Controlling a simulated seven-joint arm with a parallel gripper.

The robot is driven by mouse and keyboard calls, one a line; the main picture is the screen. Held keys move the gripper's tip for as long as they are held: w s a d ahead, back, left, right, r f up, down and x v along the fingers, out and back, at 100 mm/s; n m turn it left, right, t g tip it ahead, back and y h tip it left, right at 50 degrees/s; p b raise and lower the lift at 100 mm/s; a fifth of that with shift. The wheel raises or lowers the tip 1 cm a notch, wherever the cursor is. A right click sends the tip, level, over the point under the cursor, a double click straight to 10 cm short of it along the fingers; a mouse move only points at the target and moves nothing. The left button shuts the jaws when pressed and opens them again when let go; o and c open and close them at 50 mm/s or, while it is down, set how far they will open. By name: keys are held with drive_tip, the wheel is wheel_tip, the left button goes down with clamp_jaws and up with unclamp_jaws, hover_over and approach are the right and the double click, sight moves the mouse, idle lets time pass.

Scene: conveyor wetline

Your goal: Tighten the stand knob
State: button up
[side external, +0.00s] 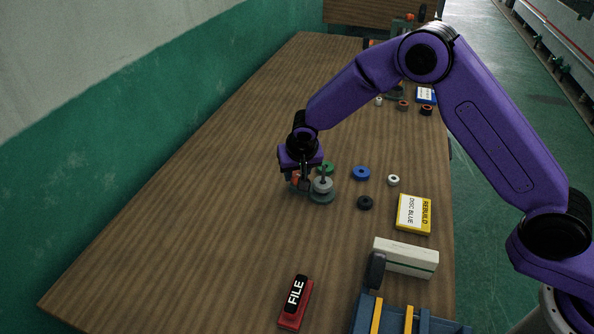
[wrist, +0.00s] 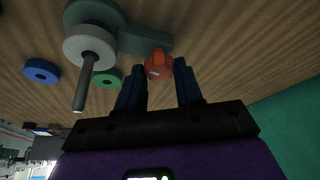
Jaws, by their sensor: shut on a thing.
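The stand is grey-green with an upright spindle (side external: 323,172) and a light grey disc (wrist: 90,46) around it. Its base (side external: 322,197) rests on the wooden table, and an arm of the base (wrist: 142,41) reaches toward the knob. The stand knob (wrist: 158,66) is orange-red and sits at the end of that arm; a little of it shows in the side view (side external: 296,178). My gripper (wrist: 160,74) is shut on the knob, one dark finger on each side. In the side view my gripper (side external: 303,184) points down beside the stand and partly hides the knob.
A green ring (side external: 328,167), a blue ring (side external: 362,173), a white ring (side external: 393,180) and a black ring (side external: 365,203) lie close by. A yellow-edged card (side external: 413,214), a white box (side external: 405,257) and a red FILE block (side external: 295,303) lie nearer. The table's left side is clear.

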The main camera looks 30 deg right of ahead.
drive_tip(key=shift+m+h, duration=0.6)
drive_tip(key=shift+m, duration=1.1)
drive_tip(key=shift+a+g, duration=0.1)
drive_tip(key=shift+g, duration=0.2)
drive_tip(key=o, duration=1)
drive_tip(key=shift+o, duration=0.2)
drive_tip(key=v, duration=1.7)
drive_tip(key=shift+r, duration=0.15)
drive_tip(key=shift+s, duration=0.2)
